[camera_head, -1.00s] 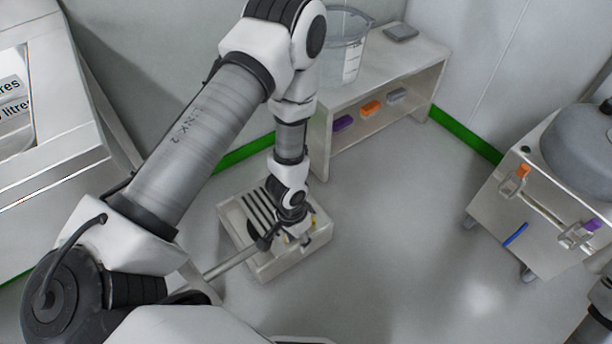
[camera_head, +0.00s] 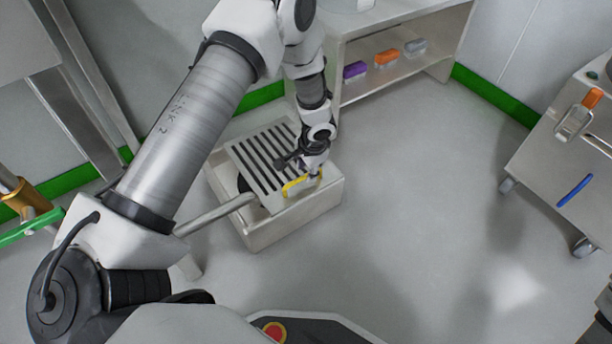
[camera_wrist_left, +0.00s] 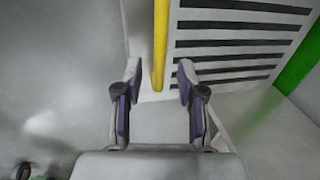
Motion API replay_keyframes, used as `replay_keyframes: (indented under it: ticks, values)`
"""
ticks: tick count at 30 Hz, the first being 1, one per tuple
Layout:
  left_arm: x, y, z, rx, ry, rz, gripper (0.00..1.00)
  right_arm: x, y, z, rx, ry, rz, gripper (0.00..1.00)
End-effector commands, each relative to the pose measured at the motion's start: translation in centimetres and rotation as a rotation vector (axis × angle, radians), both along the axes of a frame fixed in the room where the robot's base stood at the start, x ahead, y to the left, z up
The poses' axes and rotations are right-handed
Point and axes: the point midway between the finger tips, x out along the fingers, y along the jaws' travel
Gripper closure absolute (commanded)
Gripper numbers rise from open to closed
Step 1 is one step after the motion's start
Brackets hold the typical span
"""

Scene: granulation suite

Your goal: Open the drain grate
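The drain grate (camera_head: 262,158) is a pale plate with dark slots on a low box (camera_head: 290,224) on the floor. A dark gap shows below its left edge; I cannot tell how far it is raised. Its yellow handle (camera_head: 302,184) runs along the near right side. My left gripper (camera_head: 303,170) is over that side, at the handle. In the left wrist view my gripper (camera_wrist_left: 159,84) is open, and the end of the yellow handle (camera_wrist_left: 160,45) lies between the fingertips with room on both sides. The slotted grate (camera_wrist_left: 230,45) fills the upper right there. My right gripper is out of view.
A grey pipe (camera_head: 215,215) runs to the box's left side. A shelf unit (camera_head: 408,75) with small coloured blocks stands behind it. A wheeled cart (camera_head: 562,165) is at the right. The floor (camera_head: 420,220) between box and cart is clear.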

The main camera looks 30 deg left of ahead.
Motion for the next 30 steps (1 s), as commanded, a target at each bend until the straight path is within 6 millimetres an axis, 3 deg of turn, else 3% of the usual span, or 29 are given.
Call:
replay_keyframes:
  ticks: [1, 3, 10, 11, 14, 23, 30]
  values:
    - [0.0, 0.2, -1.4, -0.001, 0.001, 0.001, 0.61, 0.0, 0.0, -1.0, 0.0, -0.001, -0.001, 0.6]
    - [0.1, 0.3, -1.9, -0.001, 0.0, 0.001, 0.61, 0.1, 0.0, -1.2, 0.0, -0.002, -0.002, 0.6]
    - [0.1, 0.3, -1.9, -0.001, -0.001, 0.0, 0.61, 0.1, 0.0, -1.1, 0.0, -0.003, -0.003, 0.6]
    - [0.1, 0.3, -1.9, -0.001, -0.001, 0.0, 0.64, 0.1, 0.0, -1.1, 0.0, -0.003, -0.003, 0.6]
    - [0.1, 0.3, -1.9, -0.001, 0.0, 0.0, 1.0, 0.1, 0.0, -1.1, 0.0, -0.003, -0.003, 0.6]
    - [0.0, 0.3, -1.6, -0.005, 0.002, 0.0, 1.0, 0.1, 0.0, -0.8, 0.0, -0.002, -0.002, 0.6]
    - [-0.9, 0.7, 0.5, -0.051, 0.021, 0.002, 1.0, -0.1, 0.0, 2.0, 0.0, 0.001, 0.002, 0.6]
